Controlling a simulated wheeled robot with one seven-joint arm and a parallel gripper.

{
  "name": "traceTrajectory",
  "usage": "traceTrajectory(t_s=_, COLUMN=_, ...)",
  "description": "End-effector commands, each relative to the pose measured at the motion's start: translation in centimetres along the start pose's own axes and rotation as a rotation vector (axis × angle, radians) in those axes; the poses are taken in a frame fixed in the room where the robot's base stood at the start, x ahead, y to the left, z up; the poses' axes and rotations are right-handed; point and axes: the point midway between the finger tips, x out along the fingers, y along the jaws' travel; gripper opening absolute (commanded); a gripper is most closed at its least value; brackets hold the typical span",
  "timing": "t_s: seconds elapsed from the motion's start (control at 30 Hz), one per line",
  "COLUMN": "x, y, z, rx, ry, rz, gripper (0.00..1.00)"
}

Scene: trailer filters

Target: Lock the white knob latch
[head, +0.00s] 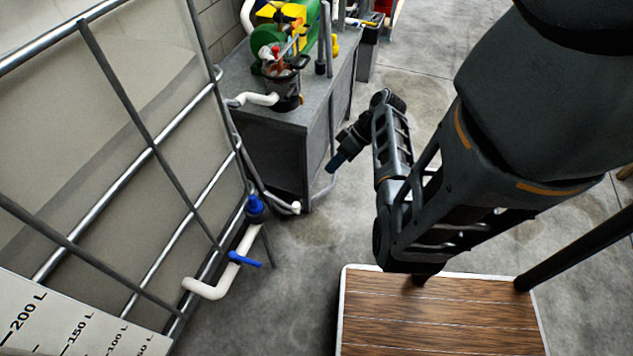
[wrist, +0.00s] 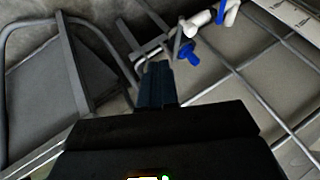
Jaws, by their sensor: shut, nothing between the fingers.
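I cannot pick out a white knob latch with certainty in either view. My gripper (head: 336,162) is shut and empty in the head view. It hangs in the air to the right of the grey cabinet (head: 282,155), pointing down and left. In the wrist view my gripper's dark blue fingers (wrist: 157,86) are together with nothing between them. The pump and filter unit (head: 284,80) stands on the cabinet, with a green body, a clear housing, a red knob and white pipes. A small white round end (head: 296,207) shows low beside the cabinet; I cannot tell what it is.
A large caged tank (head: 110,130) fills the left. Its white outlet pipe (head: 215,290) carries a blue valve handle (head: 243,260) and a blue fitting (head: 255,205). A wooden-topped platform (head: 440,315) is at the bottom. Grey floor (head: 300,300) is open between them.

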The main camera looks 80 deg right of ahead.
Motion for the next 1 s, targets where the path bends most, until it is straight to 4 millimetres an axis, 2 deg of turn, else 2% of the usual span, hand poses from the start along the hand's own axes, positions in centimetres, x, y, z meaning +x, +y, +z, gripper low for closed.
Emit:
traceTrajectory(t_s=0.17, x=2.6, y=-0.1, z=0.1, rx=0.001, ry=-0.002, rz=-0.004, gripper=0.0)
traceTrajectory(t_s=0.53, x=9.8, y=-0.1, z=0.1, rx=0.0, ry=-0.002, rz=-0.003, gripper=0.0)
traceTrajectory(t_s=0.7, x=10.6, y=-2.4, z=0.0, rx=0.0, ry=-0.002, rz=0.0, gripper=0.0)
traceTrajectory(t_s=1.0, x=11.4, y=-3.6, z=0.0, rx=0.0, ry=-0.001, rz=0.0, gripper=0.0)
